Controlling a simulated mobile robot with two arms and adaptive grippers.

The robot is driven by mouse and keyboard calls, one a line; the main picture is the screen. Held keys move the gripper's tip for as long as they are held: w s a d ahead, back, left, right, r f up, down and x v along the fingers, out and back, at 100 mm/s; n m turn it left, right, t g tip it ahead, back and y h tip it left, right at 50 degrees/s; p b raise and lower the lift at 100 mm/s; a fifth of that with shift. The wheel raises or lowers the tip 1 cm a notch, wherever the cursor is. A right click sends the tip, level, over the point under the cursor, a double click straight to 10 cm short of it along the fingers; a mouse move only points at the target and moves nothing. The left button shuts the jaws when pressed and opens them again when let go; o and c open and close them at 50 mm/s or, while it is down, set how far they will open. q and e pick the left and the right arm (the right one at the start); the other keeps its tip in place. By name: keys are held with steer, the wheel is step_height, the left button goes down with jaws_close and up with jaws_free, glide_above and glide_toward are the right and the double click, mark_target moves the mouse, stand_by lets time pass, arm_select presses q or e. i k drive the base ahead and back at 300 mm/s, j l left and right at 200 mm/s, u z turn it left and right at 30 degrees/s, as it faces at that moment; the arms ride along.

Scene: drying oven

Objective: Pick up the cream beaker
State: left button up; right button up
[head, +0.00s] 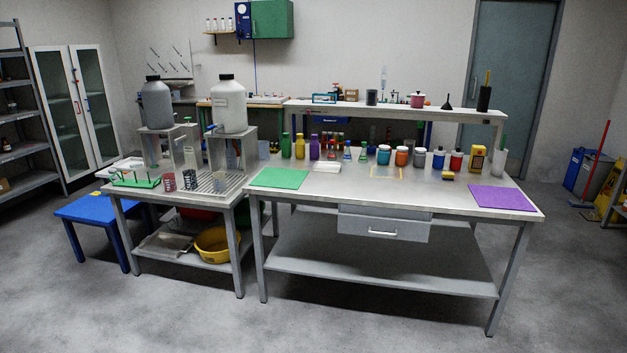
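No beaker that is clearly cream shows in the head view; the items on the steel bench (345,190) are too small to tell it for sure. A pale upright cylinder (498,162) with something green in it stands at the bench's right end. A row of coloured bottles and jars stands along the back of the bench, among them a green bottle (285,146), a yellow bottle (299,147) and an orange jar (402,157). Neither of my grippers is in view.
A green mat (279,178) and a purple mat (501,197) lie on the bench. A raised shelf (350,107) holds small items. A side table on the left bears two large jugs (228,106) on stands. A blue stool (85,209) stands beside it. The front floor is clear.

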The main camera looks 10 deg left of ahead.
mark_target(218, 179)
steer(key=i+u, duration=0.2)
steer(key=i, duration=0.3)
steer(key=i+u, duration=0.25)
steer(key=i, duration=0.25)
steer(key=i+l+u, duration=0.2)
steer(key=i, duration=0.3)
steer(key=i+u, duration=0.2)
steer(key=i, duration=0.3)
steer(key=i+j+u, duration=0.1)
steer(key=i, duration=0.3)
steer(key=i+j+u, duration=0.15)
steer(key=i, duration=0.25)
steer(key=i+j+u, duration=0.1)
steer(key=i+j, duration=0.15)
steer(key=i, duration=0.15)
